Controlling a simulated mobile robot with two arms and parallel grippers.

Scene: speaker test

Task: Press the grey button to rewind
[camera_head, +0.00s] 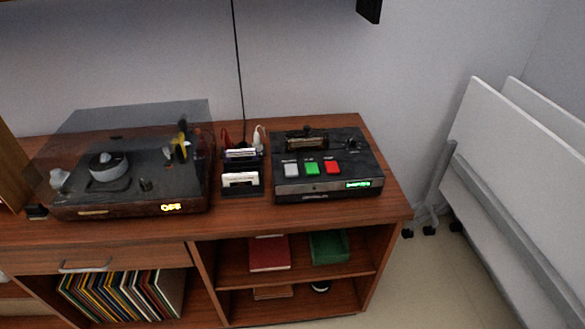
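A black tape player (325,187) stands on the right part of the wooden cabinet top. Three buttons sit in a row on its upper face. The grey button (291,169) is the leftmost, the green button (312,168) is in the middle and the red button (333,167) is on the right. A small green lit display (358,184) shows on its front; its text is too small to read. Neither of my grippers is in view, and nothing touches the buttons.
Cassettes (241,180) stand in a holder between the devices. The wooden cabinet (390,205) has bare top at right. White folded tables (520,170) stand on the floor at right.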

